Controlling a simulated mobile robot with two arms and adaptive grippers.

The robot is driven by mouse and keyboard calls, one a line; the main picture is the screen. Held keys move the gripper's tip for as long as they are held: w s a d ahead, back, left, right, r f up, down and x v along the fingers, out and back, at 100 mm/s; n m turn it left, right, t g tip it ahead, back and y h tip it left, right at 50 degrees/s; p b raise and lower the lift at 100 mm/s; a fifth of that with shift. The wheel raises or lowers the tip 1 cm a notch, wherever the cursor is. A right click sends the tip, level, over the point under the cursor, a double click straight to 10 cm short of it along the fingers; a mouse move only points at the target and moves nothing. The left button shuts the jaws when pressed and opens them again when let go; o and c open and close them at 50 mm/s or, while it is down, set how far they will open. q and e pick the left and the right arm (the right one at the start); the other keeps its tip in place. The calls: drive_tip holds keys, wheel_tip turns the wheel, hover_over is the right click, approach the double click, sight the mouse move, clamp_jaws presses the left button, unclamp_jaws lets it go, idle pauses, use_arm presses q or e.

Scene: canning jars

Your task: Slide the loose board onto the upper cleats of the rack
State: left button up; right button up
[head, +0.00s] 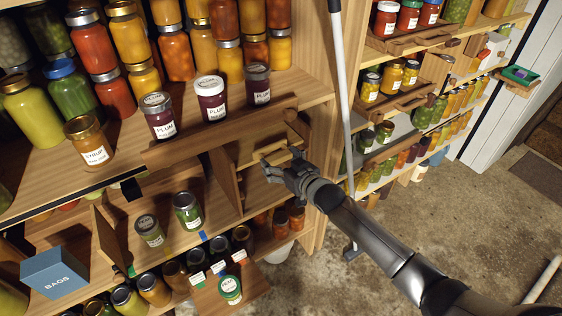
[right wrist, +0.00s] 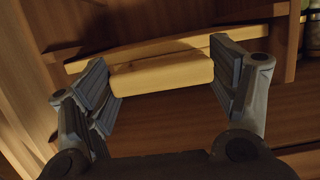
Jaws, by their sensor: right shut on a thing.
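My right gripper (head: 270,158) reaches in from the lower right, at the right end of the wooden rack (head: 318,150). In the right wrist view its two fingers (right wrist: 162,80) are shut on a pale wooden block (right wrist: 162,75), one finger at each end. A pale strip (right wrist: 190,42) runs behind the block; whether it belongs to the loose board or to a cleat I cannot tell. In the head view a long brown board (head: 215,138) slants just above the gripper, below the shelf with plum jars. The fingers hide part of the block. My left gripper is not in view.
Plum jars (head: 210,98) and a syrup jar (head: 88,140) stand on the shelf above. Green jars (head: 187,210) and a blue bags box (head: 55,272) are lower left. A pale pole (head: 342,90) stands right of the rack. The concrete floor (head: 450,215) shows free room.

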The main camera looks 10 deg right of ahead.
drive_tip(key=shift+f, duration=0.2)
drive_tip(key=o, duration=1.7)
drive_tip(key=shift+s+f, duration=0.1)
drive_tip(key=shift+f, duration=0.05)
drive_tip(key=v, duration=1.2)
